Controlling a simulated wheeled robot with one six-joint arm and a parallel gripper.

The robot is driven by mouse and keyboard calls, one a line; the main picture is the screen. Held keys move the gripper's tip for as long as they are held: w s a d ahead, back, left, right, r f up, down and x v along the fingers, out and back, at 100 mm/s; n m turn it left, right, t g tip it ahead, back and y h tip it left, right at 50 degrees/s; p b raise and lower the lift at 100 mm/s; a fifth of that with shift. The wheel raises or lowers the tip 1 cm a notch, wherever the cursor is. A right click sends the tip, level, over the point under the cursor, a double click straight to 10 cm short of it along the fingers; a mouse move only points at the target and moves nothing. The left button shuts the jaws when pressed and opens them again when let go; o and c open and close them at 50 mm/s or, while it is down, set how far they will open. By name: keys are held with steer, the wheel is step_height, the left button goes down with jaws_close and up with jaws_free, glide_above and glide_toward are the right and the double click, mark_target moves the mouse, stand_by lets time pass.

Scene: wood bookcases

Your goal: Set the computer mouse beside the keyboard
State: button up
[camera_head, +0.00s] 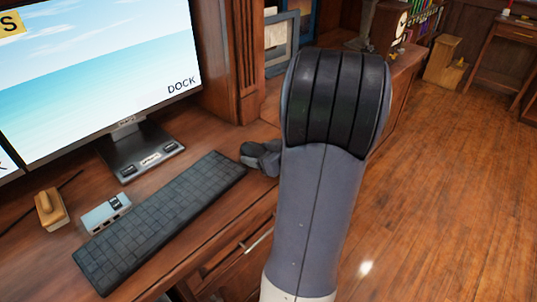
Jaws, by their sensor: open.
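The dark keyboard (160,220) lies at a slant on the wooden desk. No other mouse is plain to see. My arm, grey-blue with a black ribbed joint, rises in the middle of the view and covers part of the desk edge. My gripper is hidden; I cannot make out its fingers.
A monitor (100,65) on a dark stand (140,152) is behind the keyboard. A small grey box (105,213) and a wooden block with a knob (51,210) stand left of the keyboard. Picture frames (281,45) stand farther back. Open wooden floor (440,190) lies to the right.

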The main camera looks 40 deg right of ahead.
steer(key=a+p+v, duration=0.1)
steer(key=p+v, duration=0.2)
steer(key=v, duration=0.9)
steer(key=shift+d+p, duration=0.35)
steer(key=shift+d, duration=0.05)
steer(key=shift+c, duration=0.2)
